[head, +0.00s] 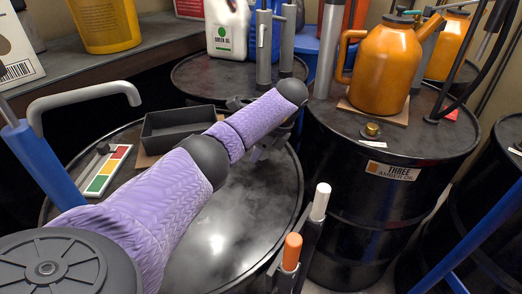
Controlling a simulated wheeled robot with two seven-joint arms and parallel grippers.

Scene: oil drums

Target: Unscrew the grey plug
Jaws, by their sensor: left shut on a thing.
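My left arm crosses the near drum (225,235) from the lower left in a purple sleeve. My left gripper (258,152) is small and partly hidden below the arm's end, low over the far right part of that drum's black lid. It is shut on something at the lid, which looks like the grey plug. The plug itself is mostly hidden by the gripper and arm, so I cannot tell whether it is seated or lifted. My right gripper is not in view.
A black tray (165,140) and a colour-striped card (104,172) lie on the near drum. Orange-tipped (292,250) and white-tipped (320,202) posts stand close in front. The right drum bears an orange oil can (382,70) and a brass plug (371,129).

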